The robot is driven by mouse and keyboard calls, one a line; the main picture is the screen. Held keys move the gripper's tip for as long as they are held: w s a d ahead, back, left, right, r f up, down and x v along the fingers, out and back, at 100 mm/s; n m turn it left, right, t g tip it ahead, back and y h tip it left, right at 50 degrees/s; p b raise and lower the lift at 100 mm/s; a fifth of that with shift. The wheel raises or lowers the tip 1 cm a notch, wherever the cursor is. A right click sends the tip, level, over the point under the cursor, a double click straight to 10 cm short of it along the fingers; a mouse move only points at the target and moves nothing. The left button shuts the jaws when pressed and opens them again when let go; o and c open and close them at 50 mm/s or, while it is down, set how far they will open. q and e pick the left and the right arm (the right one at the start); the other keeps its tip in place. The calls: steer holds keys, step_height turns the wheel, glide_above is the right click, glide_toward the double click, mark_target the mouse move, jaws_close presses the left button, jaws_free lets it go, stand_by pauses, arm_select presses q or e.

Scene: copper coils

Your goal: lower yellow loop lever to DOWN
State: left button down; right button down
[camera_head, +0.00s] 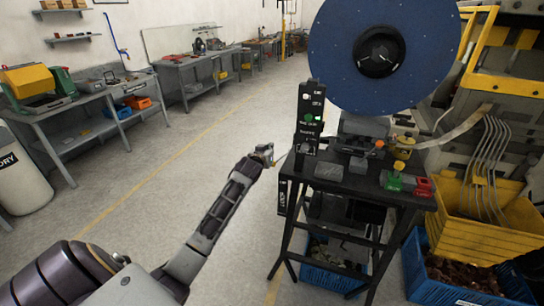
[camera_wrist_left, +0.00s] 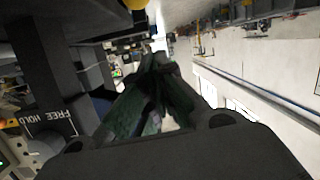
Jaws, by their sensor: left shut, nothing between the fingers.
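A small yellow piece (camera_head: 264,148), likely the end of the yellow loop lever, shows at the tips of my left gripper (camera_head: 262,158), just left of the black work stand. Its exact shape and whether it touches my fingers cannot be told. In the left wrist view my left gripper (camera_wrist_left: 160,65) has its dark fingers together with nothing between them. A yellow rounded part (camera_wrist_left: 134,4) is cut off at that view's top edge. A dark panel lettered FREE and HOLD (camera_wrist_left: 48,122) is at the left there. My right gripper is not in view.
The black stand (camera_head: 335,185) carries an upright black control panel (camera_head: 308,117), a large blue reel (camera_head: 345,45) and a green and a red block. A yellow bin (camera_head: 470,230) and blue crates (camera_head: 330,272) stand around it. Open floor lies to the left.

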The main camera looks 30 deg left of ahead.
arm_select(q)
steer(key=shift+w+a+f+p, duration=0.1)
steer(key=shift+w+f+p, duration=0.35)
steer(key=shift+f, duration=0.65)
steer(key=shift+w+f+p, duration=0.15)
steer(key=shift+w+f, duration=0.5)
steer(key=shift+f, duration=0.45)
steer(key=shift+f, duration=0.2)
